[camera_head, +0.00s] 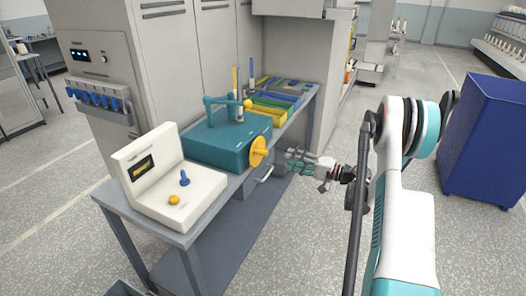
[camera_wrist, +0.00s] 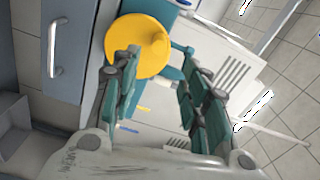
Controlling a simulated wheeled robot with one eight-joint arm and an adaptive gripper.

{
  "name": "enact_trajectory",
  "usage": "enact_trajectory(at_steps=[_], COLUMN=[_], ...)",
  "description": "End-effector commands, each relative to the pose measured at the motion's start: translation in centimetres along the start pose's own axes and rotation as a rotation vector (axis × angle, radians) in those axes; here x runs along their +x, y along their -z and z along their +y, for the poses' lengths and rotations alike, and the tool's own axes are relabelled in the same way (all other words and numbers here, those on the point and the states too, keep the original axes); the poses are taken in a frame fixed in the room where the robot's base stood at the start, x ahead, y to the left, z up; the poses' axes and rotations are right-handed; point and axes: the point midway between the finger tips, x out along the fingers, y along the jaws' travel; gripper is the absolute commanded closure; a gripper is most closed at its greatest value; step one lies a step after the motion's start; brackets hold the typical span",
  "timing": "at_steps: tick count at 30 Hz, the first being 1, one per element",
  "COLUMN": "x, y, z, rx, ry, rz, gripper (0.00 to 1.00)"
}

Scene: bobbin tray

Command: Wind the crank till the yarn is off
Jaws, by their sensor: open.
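A teal winding box (camera_head: 222,140) sits on the bench with a teal arm on top. A yellow crank disc (camera_head: 258,151) is on its right side, facing my gripper (camera_head: 290,160). In the wrist view the yellow crank disc (camera_wrist: 130,48) with its round yellow knob (camera_wrist: 160,42) is beyond the fingers of my gripper (camera_wrist: 160,85). The fingers are spread, with nothing between them, and look apart from the crank. A slim upright bobbin (camera_head: 236,82) stands behind the box; how much yarn is on it is too small to tell.
Trays of coloured bobbins (camera_head: 280,95) lie behind. A blue bin (camera_head: 485,135) stands right; floor between is clear.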

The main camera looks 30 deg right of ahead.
Motion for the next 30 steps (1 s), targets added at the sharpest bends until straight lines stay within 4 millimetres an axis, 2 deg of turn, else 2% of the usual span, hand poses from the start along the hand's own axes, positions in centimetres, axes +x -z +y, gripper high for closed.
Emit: enact_trajectory(at_steps=[9, 15, 18, 23, 26, 30], x=[-0.5, -0.7, -0.8, -0.5, 0.5, 2.8], y=[0.1, 0.1, 0.0, 0.0, -0.1, -0.1], z=[-0.1, -0.1, -0.1, 0.0, 0.1, 0.2], rx=[-0.728, -1.096, -1.205, -1.272, -1.275, -1.273], ry=[0.0, 0.0, 0.0, 0.001, 0.002, 0.003], rz=[0.0, 0.0, 0.0, -0.001, -0.002, -0.003], gripper=[0.59, 0.59, 0.59, 0.59, 0.59, 0.59])
